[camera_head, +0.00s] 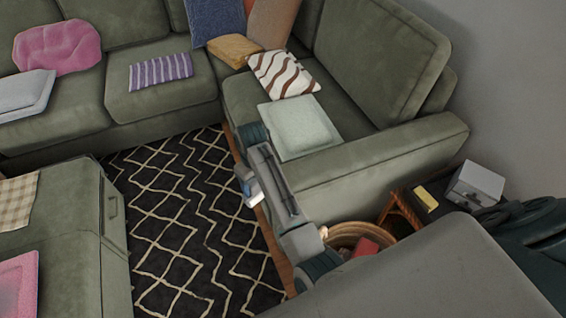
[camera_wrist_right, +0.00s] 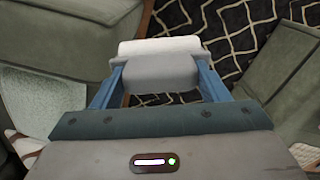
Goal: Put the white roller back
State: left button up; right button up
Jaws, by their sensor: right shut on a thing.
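My right gripper (camera_head: 250,188) reaches out over the dark patterned rug, beside the front of the sofa arm. Its blue fingers are shut on the white roller (camera_head: 256,199), which shows only as a small pale piece in the head view. In the right wrist view the roller (camera_wrist_right: 160,47) spans the gap between the blue fingers (camera_wrist_right: 157,88), with a white upper part and a light grey part below it. It is held above the floor. My left gripper is not in view.
A round woven basket (camera_head: 343,232) with a red item (camera_head: 365,246) inside stands by the sofa arm, partly hidden by my arm. A side table (camera_head: 407,205) holds a grey box (camera_head: 475,186) and a yellow item (camera_head: 427,198). The rug (camera_head: 190,220) is clear.

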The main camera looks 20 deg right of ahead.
jog(key=shift+w+d+f, duration=0.1)
jog(key=shift+w+d, duration=0.65)
jog(key=shift+w, duration=0.3)
jog(key=w+d+f+p, duration=0.1)
jog(key=d, duration=0.3)
jog(key=w+d+f+p, duration=0.1)
jog(key=w+d+f, duration=0.1)
jog(key=d, duration=0.2)
jog(key=w+d+f+p, duration=0.1)
jog(key=w+d+p, duration=0.1)
jog(key=d, duration=0.3)
jog(key=shift+w+f, duration=0.2)
jog(key=shift+f, duration=0.15)
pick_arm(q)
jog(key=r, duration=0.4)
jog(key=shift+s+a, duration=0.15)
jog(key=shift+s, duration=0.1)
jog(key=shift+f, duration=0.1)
